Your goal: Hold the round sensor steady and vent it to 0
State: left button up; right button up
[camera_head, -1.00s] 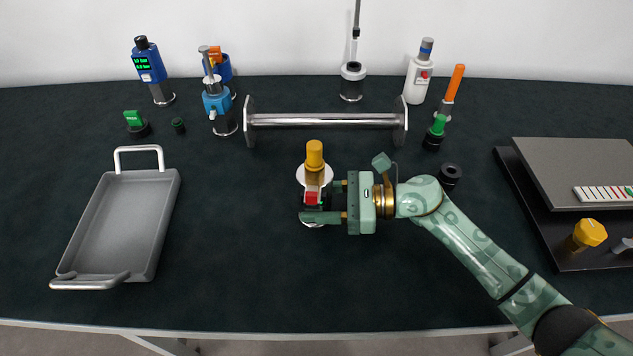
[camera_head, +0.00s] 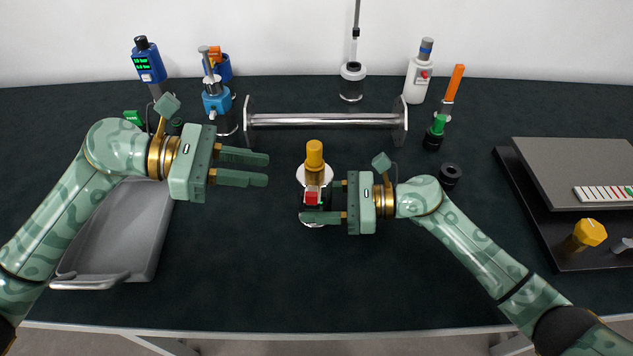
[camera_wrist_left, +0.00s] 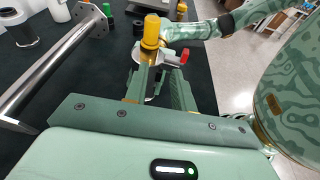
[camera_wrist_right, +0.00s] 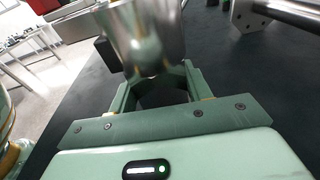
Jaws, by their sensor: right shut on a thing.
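The round sensor (camera_head: 314,176) stands near the middle of the table, with a yellow cap on top, a pale round body and a red piece low on its front. It also shows in the left wrist view (camera_wrist_left: 151,34), and its metal body (camera_wrist_right: 148,40) fills the top of the right wrist view. My right gripper (camera_head: 322,202) is shut on its lower part from the right. My left gripper (camera_head: 262,168) is to the left of the sensor, fingers apart and pointing at it, empty and not touching it.
A metal bar on two end plates (camera_head: 325,121) lies behind the sensor. A grey tray (camera_head: 120,235) is at the left, partly behind my left arm. Several instruments stand along the back. A dark panel with a yellow knob (camera_head: 590,232) is at the right. The table's front middle is clear.

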aim_at(308, 194)
pick_arm(q)
jog(key=shift+s+d+f+m+g, duration=0.3)
jog(key=shift+s+d, duration=0.35)
jog(key=shift+d, duration=0.85)
jog(key=shift+s+d+f+m+g, duration=0.1)
jog(key=shift+s+d+f+g, duration=0.4)
jog(key=shift+d, duration=1)
jog(key=shift+s+d+f+m+g, duration=0.2)
jog(key=shift+s+d, duration=0.55)
jog(key=shift+d, duration=0.75)
grip_shut()
